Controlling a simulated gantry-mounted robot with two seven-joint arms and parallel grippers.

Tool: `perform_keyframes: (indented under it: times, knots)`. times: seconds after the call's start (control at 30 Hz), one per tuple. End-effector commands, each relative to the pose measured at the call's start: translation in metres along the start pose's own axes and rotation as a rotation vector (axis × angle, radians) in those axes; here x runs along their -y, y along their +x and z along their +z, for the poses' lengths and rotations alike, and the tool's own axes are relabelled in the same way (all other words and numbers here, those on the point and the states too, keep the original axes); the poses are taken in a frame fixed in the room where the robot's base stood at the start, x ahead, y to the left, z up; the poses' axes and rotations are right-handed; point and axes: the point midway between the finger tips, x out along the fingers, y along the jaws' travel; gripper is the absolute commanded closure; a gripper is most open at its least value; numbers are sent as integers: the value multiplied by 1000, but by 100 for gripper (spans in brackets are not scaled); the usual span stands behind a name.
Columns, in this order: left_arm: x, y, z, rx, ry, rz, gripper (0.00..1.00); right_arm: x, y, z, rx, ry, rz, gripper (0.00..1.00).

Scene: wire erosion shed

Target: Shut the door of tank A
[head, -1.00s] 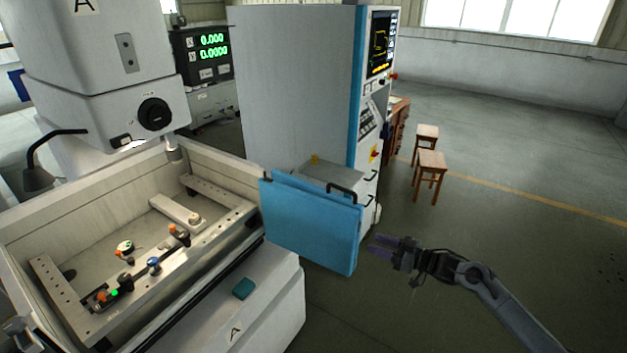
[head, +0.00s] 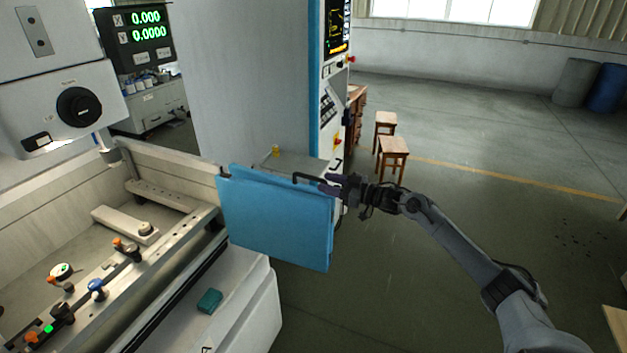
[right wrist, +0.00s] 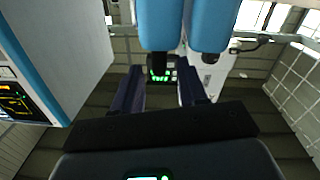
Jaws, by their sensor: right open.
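The blue door (head: 275,222) of tank A (head: 178,165) stands open, swung out from the tank's right end. It shows as two blue layers, also at the top of the right wrist view (right wrist: 160,22). A dark handle (head: 304,177) sits at the door's upper right edge. My right gripper (head: 322,184) is open at this handle, its fingers pointing left. In the right wrist view the open fingers (right wrist: 160,76) lie to either side of a dark part by the door, apparently the handle. I cannot tell whether they touch it. My left gripper is not in view.
The tank holds a work frame (head: 165,255) with several small clamps. A tall control cabinet (head: 255,80) with a blue edge stands close behind the door. A teal block (head: 209,300) lies on the ledge in front. Two wooden stools (head: 392,152) stand farther back.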

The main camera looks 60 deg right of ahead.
Motion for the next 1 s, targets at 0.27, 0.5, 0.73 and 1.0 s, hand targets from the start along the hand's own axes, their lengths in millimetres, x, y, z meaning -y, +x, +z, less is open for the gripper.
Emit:
perform_keyframes:
  times: [0.27, 0.5, 0.73, 1.0]
  knots:
    - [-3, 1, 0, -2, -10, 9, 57, -1, 36, -2, -3, -1, 1, 58]
    - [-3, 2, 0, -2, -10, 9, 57, 0, 52, -1, -1, -1, 0, 58]
    - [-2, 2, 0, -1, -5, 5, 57, 0, 56, 0, 0, -1, 0, 58]
    - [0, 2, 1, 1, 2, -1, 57, 0, 56, 0, 0, -1, 0, 61]
